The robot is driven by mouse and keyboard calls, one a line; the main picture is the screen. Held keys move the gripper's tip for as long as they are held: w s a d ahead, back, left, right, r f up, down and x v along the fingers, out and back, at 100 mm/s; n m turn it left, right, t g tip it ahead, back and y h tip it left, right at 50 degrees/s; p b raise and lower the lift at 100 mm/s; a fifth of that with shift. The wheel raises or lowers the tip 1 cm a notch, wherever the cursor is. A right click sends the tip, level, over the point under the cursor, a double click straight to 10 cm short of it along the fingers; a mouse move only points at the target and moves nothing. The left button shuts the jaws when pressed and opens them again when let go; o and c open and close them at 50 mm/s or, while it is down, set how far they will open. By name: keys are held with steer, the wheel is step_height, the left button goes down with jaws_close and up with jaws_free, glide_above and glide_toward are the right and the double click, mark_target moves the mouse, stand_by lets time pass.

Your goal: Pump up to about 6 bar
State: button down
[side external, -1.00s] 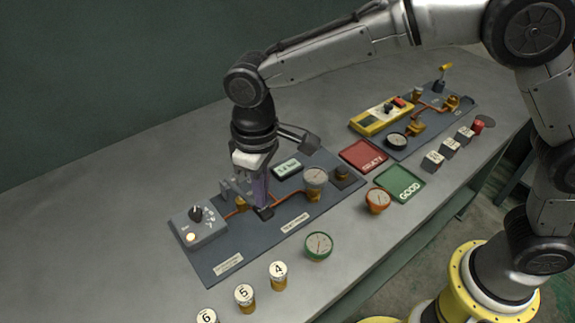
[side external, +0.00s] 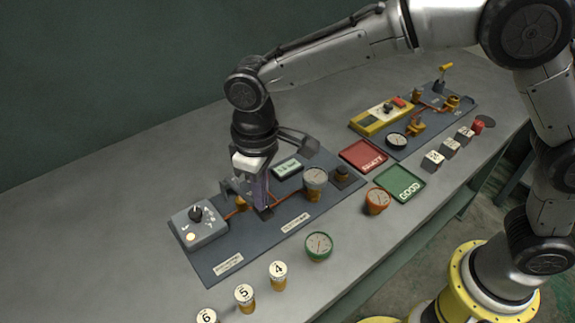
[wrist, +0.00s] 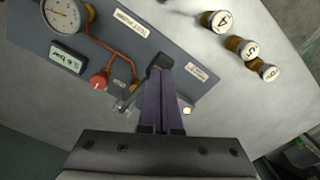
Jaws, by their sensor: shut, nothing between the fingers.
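The dark test panel (side external: 215,266) lies on the bench below my arm. On it are a round dial gauge (side external: 316,178), also in the wrist view (wrist: 62,14), and a small digital display (side external: 288,167), whose bar reading (wrist: 68,57) is too small to read surely. A grey box (side external: 199,228) with a black knob sits at its left end. My gripper (side external: 263,208) is shut and empty, pointing down over the panel's middle. Its purple fingertips (wrist: 160,72) are at a black block (wrist: 161,61); I cannot tell whether they touch it. A red knob (wrist: 98,82) is beside the copper pipe.
A red FAULTY tray (side external: 364,156) and a green GOOD tray (side external: 399,183) lie to the right. A green gauge (side external: 318,246), an orange gauge (side external: 377,201) and numbered cylinders (side external: 278,275) stand along the front. A second panel (side external: 430,137) is farther right.

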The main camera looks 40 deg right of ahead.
steer(key=shift+f, duration=1.05)
steer(key=shift+r, duration=1.4)
steer(key=shift+r, duration=2.5)
